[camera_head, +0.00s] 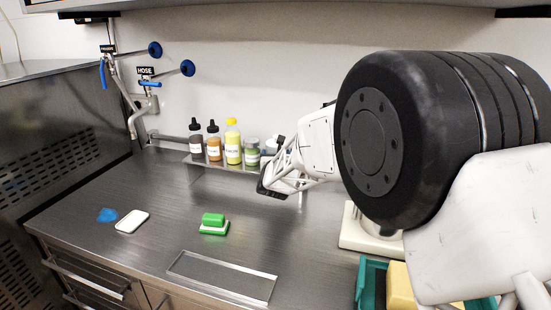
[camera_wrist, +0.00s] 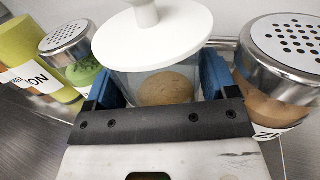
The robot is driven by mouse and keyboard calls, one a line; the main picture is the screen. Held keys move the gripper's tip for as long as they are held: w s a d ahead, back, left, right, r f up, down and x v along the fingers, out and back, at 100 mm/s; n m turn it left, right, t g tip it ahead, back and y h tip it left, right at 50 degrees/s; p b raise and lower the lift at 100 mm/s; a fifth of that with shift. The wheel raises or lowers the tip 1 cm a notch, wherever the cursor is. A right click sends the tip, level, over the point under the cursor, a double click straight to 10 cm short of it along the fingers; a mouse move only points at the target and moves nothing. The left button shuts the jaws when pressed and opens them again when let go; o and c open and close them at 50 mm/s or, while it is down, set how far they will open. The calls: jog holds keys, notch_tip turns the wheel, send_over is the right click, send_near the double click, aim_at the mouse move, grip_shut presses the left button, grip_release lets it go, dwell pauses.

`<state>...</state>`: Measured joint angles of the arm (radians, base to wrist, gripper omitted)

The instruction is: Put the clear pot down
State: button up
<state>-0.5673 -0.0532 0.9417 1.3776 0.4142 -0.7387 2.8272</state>
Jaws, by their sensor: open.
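The clear pot (camera_wrist: 168,86) has a white lid with a knob and something brown inside. It stands upright in the wrist view, between the two blue fingers of my gripper (camera_wrist: 158,80). The fingers are open, one on each side of the pot; I cannot tell whether either touches it. The pot appears to be at the back shelf's level, but its base is hidden by my gripper. In the head view my gripper (camera_head: 275,165) is at the right end of the row of bottles and largely hides the pot.
A shaker with green contents (camera_wrist: 82,70) stands close on the left, and one with brown contents (camera_wrist: 275,98) close on the right. Several bottles (camera_head: 213,148) line the shelf (camera_head: 205,161). A green sponge-like block (camera_head: 213,220) and a white tray (camera_head: 131,221) lie on the steel counter.

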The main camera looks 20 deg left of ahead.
dwell(0.6)
grip_shut()
jog(key=shift+r, duration=0.15)
jog(key=shift+r, duration=4.9)
